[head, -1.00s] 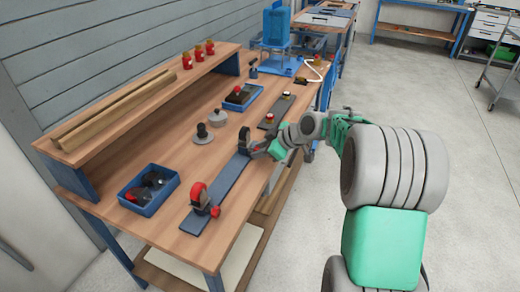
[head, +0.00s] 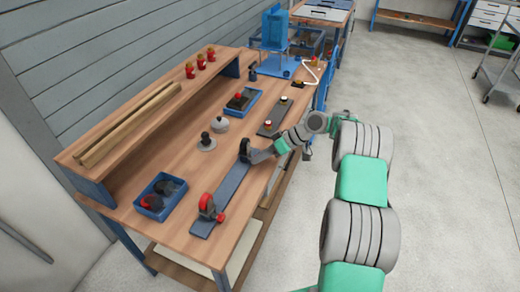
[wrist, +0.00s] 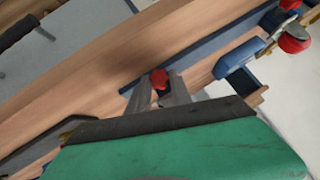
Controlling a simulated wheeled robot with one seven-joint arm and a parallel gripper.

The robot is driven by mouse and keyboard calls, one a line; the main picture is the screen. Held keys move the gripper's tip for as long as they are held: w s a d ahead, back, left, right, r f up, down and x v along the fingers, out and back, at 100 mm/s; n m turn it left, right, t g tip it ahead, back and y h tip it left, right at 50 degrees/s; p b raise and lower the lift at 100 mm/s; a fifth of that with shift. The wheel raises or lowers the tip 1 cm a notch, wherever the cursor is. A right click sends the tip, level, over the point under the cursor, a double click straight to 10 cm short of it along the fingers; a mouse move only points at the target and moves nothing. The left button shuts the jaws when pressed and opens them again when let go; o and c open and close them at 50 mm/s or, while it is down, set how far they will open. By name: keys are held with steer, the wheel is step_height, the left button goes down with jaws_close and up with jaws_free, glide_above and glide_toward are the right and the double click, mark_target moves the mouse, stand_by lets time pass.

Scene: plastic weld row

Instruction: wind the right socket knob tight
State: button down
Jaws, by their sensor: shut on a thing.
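A long dark blue-grey rail (head: 228,190) lies along the front of the workbench with an upright round socket at each end. The far socket is a dark ring (head: 244,148). The near socket is a red ring (head: 206,204) with a red knob (head: 221,217) on its side. My gripper (head: 262,155) is at the front side of the dark socket. In the wrist view, my gripper (wrist: 160,82) is shut on a red knob (wrist: 159,77), which shows between its two grey fingers. The head view hides this knob. The near socket's knob (wrist: 293,40) shows at the upper right.
A blue bin (head: 161,196) with dark parts stands left of the rail. Grey round pieces (head: 207,143) stand behind it. A second blue tray (head: 242,100) and a dark plate with knobs (head: 275,116) lie farther along. A raised shelf (head: 135,126) runs along the back.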

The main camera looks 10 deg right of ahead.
steer(key=shift+p, duration=0.35)
steer(key=c, duration=1.1)
jaws_free()
steer(key=shift+c, duration=0.2)
steer(key=shift+d, duration=0.1)
steer(key=v, duration=0.7)
steer(key=shift+d+r, duration=0.2)
steer(key=shift+d, duration=0.05)
